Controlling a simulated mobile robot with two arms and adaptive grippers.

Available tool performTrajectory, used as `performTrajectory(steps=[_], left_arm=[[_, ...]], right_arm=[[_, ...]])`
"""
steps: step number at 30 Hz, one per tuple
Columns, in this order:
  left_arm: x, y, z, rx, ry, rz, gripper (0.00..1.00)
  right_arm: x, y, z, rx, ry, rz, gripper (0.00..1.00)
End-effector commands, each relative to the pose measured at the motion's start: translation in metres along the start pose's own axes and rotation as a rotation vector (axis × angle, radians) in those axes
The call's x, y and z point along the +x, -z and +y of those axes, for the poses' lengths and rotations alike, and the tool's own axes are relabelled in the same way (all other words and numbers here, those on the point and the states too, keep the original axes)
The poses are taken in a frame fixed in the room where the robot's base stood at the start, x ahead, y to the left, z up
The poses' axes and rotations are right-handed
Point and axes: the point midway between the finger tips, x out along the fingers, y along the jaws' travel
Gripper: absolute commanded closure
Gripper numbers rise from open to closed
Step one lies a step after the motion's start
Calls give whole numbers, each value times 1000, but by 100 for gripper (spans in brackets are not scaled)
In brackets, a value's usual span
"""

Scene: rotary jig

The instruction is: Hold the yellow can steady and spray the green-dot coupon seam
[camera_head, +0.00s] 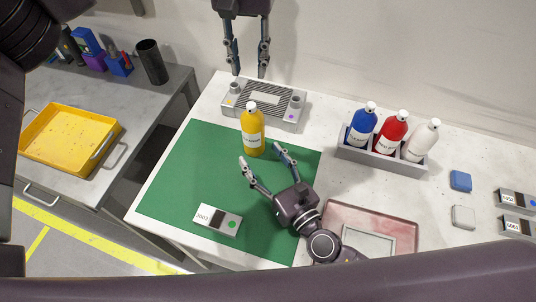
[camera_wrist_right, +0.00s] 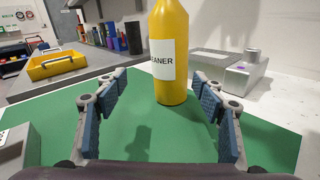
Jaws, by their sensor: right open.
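The yellow can (camera_head: 252,131) stands upright on the green mat (camera_head: 175,165); its label ends in "EANER" in the right wrist view (camera_wrist_right: 169,55). My right gripper (camera_head: 261,153) is open just in front of the can; in the wrist view its fingers (camera_wrist_right: 160,100) spread either side of the can's lower front, with the can beyond them. My left gripper (camera_head: 249,72) hangs open and empty above the grey jig (camera_head: 287,108) at the back. The green-dot coupon (camera_head: 217,220), with a black patch and a printed label, lies on the mat's front part. Its seam is too small to tell.
A grey caddy (camera_head: 370,158) holds blue (camera_head: 361,125), red (camera_head: 391,132) and white (camera_head: 421,142) bottles. A pink tray (camera_head: 375,215) lies right of my right arm. Blue (camera_head: 460,181) and grey blocks and two coupons lie far right. A yellow tray (camera_head: 113,128) is on the side bench.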

Motion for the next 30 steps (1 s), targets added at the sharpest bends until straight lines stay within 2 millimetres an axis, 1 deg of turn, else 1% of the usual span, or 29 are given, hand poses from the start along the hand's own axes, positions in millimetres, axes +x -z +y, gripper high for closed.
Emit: performTrajectory(steps=[1, 3, 8, 11, 18, 21, 25, 30], left_arm=[[0, 0, 0, 0, 0, 0, 71], [0, 0, 0, 0, 0, 0, 71], [0, 0, 0, 0, 0, 0, 71], [0, 0, 0, 0, 0, 0, 71], [0, 0, 0, 0, 0, 0, 71], [0, 0, 0, 0, 0, 0, 71], [0, 0, 0, 0, 0, 0, 71], [0, 0, 0, 0, 0, 0, 71]], right_arm=[[1, 1, -6, -43, 4, -3, 37], [1, 2, -12, -87, 8, -8, 37], [9, 2, -18, -126, 13, -15, 37], [22, 2, -18, -125, 13, -15, 37], [59, 1, -18, -122, 13, -14, 37], [70, 2, -18, -122, 13, -13, 37], [78, 2, -18, -122, 12, -12, 37], [80, 2, -18, -122, 11, -12, 37]])
